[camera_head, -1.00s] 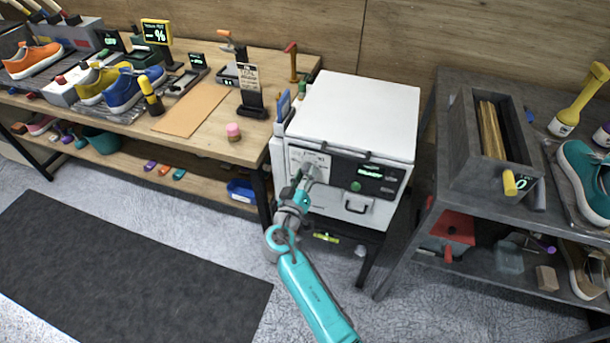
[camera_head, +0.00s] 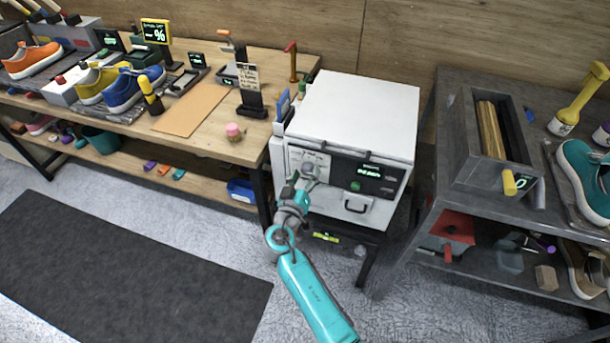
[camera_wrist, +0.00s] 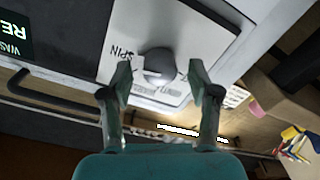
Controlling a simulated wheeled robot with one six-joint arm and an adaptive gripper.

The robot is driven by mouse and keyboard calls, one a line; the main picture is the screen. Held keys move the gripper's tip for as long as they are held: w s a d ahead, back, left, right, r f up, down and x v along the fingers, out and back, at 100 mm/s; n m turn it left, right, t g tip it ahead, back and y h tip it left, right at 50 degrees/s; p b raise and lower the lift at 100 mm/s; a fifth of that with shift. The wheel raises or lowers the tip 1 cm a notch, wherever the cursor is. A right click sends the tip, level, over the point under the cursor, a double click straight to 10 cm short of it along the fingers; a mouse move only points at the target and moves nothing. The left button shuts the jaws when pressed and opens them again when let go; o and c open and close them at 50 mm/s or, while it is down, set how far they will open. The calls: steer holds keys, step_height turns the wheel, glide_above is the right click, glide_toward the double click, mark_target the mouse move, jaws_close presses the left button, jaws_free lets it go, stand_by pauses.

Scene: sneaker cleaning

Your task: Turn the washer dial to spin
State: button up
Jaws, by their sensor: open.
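The washer (camera_head: 352,115) is a white box with a dark front panel, standing between two benches. Its dial (camera_wrist: 160,66) is a grey round knob on a white plate, with the word SPIN beside it in the wrist view. My gripper (camera_wrist: 162,78) is open, with one fingertip on each side of the knob. I cannot tell whether the fingertips touch it. In the head view my gripper (camera_head: 303,178) is at the left of the washer's front panel and covers most of the dial.
A wooden bench (camera_head: 255,145) with shoes and tools stands left of the washer. A grey bench (camera_head: 462,212) with a teal sneaker (camera_head: 585,178) stands on the right. The washer's drawer handle (camera_head: 357,205) juts out below the panel. The floor in front is clear around a dark mat (camera_head: 120,270).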

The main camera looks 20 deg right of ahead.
steer(key=shift+s, duration=0.1)
steer(key=v, duration=1.2)
